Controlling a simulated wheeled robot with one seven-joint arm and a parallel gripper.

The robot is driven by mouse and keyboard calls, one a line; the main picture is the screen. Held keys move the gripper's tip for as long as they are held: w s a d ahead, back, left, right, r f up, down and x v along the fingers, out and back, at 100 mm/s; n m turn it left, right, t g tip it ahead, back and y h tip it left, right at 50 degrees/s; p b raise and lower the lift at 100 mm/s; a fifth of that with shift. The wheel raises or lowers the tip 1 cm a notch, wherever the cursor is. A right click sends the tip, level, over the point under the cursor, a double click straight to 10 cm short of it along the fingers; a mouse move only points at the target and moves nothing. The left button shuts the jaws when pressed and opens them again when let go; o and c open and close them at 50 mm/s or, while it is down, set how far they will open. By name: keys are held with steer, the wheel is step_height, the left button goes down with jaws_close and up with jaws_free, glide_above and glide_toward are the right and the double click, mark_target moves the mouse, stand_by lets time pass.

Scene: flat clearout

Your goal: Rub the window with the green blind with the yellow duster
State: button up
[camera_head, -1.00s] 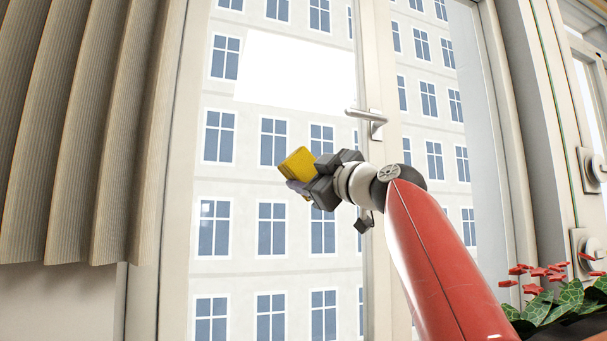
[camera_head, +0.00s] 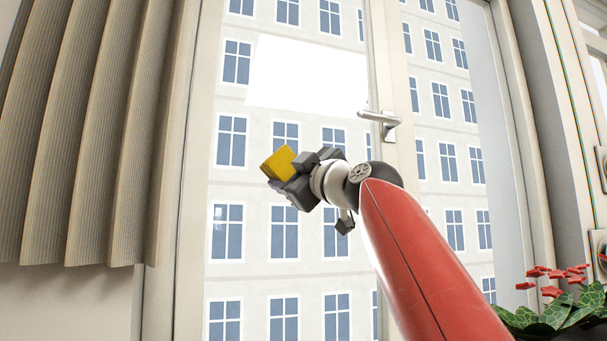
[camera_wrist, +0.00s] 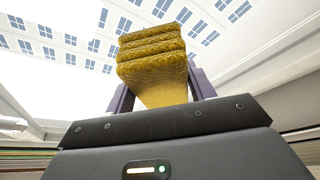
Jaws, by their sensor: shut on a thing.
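The yellow duster (camera_head: 278,163) is in my gripper (camera_head: 284,170), which is shut on it in front of the window. In the wrist view the folded duster (camera_wrist: 154,62) stands up between the fingers. The window (camera_head: 250,190) has a pale frame, and a building with blue-paned windows shows through it. I cannot tell whether the duster touches the glass. No green blind is in view; a beige pleated curtain or blind (camera_head: 85,130) hangs at the left.
A metal window handle (camera_head: 385,120) stands out on the frame, right of my gripper and a little higher. A plant with red flowers (camera_head: 555,300) is at the lower right. A bright white rectangle (camera_head: 305,72) shows on the upper pane.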

steer(key=shift+s+a+f, duration=0.1)
steer(key=shift+a+f, duration=0.1)
steer(key=shift+a, duration=0.8)
steer(key=shift+s, duration=0.15)
steer(key=shift+s+d+f+b, duration=0.1)
steer(key=shift+s+b, duration=0.15)
steer(key=shift+b, duration=0.05)
steer(key=shift+s+d+r+b, duration=0.1)
steer(key=shift+s+d+b, duration=0.2)
steer(key=shift+s, duration=0.55)
steer(key=shift+s+d+r+b, duration=0.1)
steer(key=shift+s+d+b, duration=0.25)
steer(key=shift+s, duration=0.5)
steer(key=shift+s+d+b, duration=0.15)
steer(key=shift+s+b, duration=0.3)
steer(key=shift+s, duration=0.4)
steer(key=shift+s, duration=0.1)
steer(key=shift+s+d+b, duration=0.2)
steer(key=shift+s+b, duration=0.1)
steer(key=shift+s, duration=0.4)
steer(key=shift+s+d+b, duration=0.2)
steer(key=shift+s+b, duration=0.1)
steer(key=shift+s, duration=0.35)
